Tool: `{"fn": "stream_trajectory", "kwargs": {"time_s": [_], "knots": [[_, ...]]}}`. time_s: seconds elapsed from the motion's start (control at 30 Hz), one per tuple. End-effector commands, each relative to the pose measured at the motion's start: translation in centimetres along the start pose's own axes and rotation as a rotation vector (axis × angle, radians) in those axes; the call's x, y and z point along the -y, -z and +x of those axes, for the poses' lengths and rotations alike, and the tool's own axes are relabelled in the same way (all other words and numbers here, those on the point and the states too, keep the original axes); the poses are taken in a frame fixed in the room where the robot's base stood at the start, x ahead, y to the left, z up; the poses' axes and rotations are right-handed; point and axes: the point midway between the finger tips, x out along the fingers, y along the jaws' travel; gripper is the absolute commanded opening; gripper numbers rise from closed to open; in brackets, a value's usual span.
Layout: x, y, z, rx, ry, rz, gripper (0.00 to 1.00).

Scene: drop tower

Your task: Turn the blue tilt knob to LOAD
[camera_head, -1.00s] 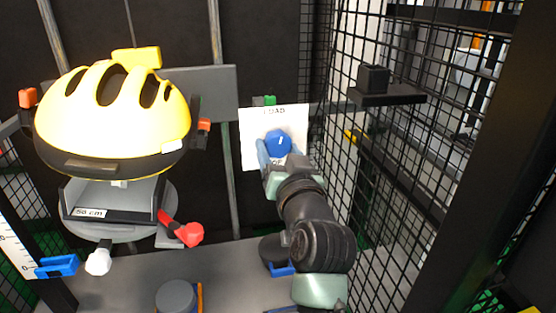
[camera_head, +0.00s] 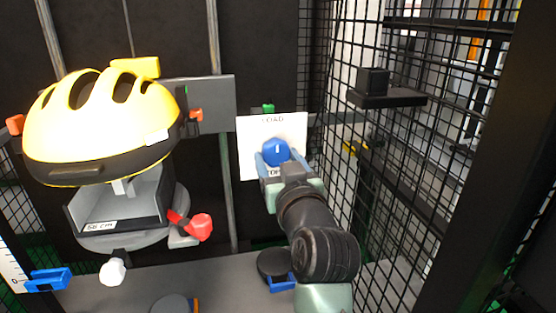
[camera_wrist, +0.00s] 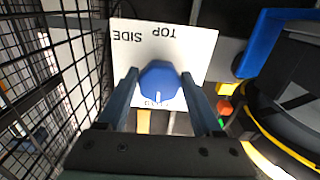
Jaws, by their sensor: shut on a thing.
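The blue tilt knob (camera_head: 275,152) sits on a white label plate (camera_head: 248,140) on the back wall. LOAD is printed at the plate's top in the head view; TOP and SIDE read upside down in the wrist view. My gripper (camera_wrist: 158,88) is shut on the blue knob (camera_wrist: 160,78), one finger on each side. The knob's white mark points at the LOAD label, which is partly hidden in the wrist view.
Black wire mesh (camera_head: 375,200) runs close to the right of my arm, with a black shelf (camera_head: 388,97) on it. A red knob (camera_head: 201,226) and a white knob (camera_head: 112,271) are below the helmet. A grey table surface (camera_head: 215,285) lies below.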

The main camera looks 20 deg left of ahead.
Motion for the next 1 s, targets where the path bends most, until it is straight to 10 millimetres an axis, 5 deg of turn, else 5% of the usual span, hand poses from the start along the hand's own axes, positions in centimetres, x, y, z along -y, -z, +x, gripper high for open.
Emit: {"fn": "stream_trajectory", "kwargs": {"time_s": [0.03, 0.07, 0.2, 0.63, 1.0], "knots": [[0.0, -0.1, 0.0, 0.002, -0.001, -0.003, 0.12], [0.0, -0.1, 0.0, 0.002, -0.001, -0.003, 0.71], [0.0, 0.0, 0.0, 0.001, -0.001, -0.002, 0.96], [0.0, 0.0, -0.8, 0.000, -0.001, 0.001, 0.97], [-0.1, 0.0, -7.6, 0.000, -0.004, 0.002, 0.97]]}}
